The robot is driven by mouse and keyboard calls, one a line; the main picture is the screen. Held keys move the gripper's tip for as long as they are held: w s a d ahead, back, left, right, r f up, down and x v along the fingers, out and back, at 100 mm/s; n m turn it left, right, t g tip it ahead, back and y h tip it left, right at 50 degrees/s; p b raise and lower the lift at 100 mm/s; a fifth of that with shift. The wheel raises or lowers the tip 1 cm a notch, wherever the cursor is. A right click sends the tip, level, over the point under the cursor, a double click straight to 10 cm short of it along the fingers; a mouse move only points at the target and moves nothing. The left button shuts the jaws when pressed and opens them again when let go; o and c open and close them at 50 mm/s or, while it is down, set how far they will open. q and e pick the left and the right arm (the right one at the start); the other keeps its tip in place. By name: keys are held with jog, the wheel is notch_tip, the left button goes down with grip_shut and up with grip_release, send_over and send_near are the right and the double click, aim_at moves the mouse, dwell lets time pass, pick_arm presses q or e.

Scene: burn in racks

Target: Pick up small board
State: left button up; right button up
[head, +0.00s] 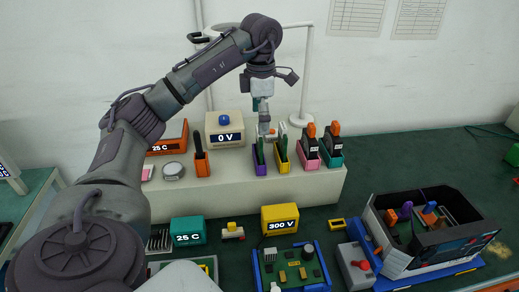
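My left arm reaches in from the left, and its gripper (265,128) points down over the back shelf. It is just above and behind a purple holder (260,168) and a yellow holder (282,165). Thin green pieces that may be small boards stand upright in the purple (260,150) and yellow (283,141) holders. The gripper's fingers are too small to tell whether they are open or touching anything. A larger green circuit board (292,270) lies in a blue frame at the front. My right gripper is not in view.
The white shelf (235,198) also bears a 0 V box (224,133) and orange and teal holders with tools. A 300 V box (280,219), a 25 C box (188,230) and a large open case (425,228) stand on the green table.

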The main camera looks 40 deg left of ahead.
aim_at(259, 142)
pick_arm(q)
notch_tip(259, 142, down, 2)
jog(key=shift+w+a+f, duration=0.15)
jog(key=shift+f, duration=0.1)
jog(key=shift+f+p, duration=0.2)
jog(key=shift+p, duration=0.1)
jog(key=f+p, duration=0.1)
jog(key=f, duration=0.3)
jog(key=shift+a+f, duration=0.1)
jog(key=shift+a, duration=0.1)
jog(key=shift+f, duration=0.45)
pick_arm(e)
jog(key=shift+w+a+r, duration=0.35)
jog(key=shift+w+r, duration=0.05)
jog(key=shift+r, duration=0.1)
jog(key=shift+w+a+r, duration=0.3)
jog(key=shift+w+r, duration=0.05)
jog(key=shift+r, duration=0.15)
pick_arm(q)
jog(key=shift+c, duration=1.2)
jog(key=c, duration=0.7)
notch_tip(259, 142, up, 9)
jog(key=shift+r, duration=0.1)
jog(key=shift+c, duration=0.2)
jog(key=shift+r, duration=0.45)
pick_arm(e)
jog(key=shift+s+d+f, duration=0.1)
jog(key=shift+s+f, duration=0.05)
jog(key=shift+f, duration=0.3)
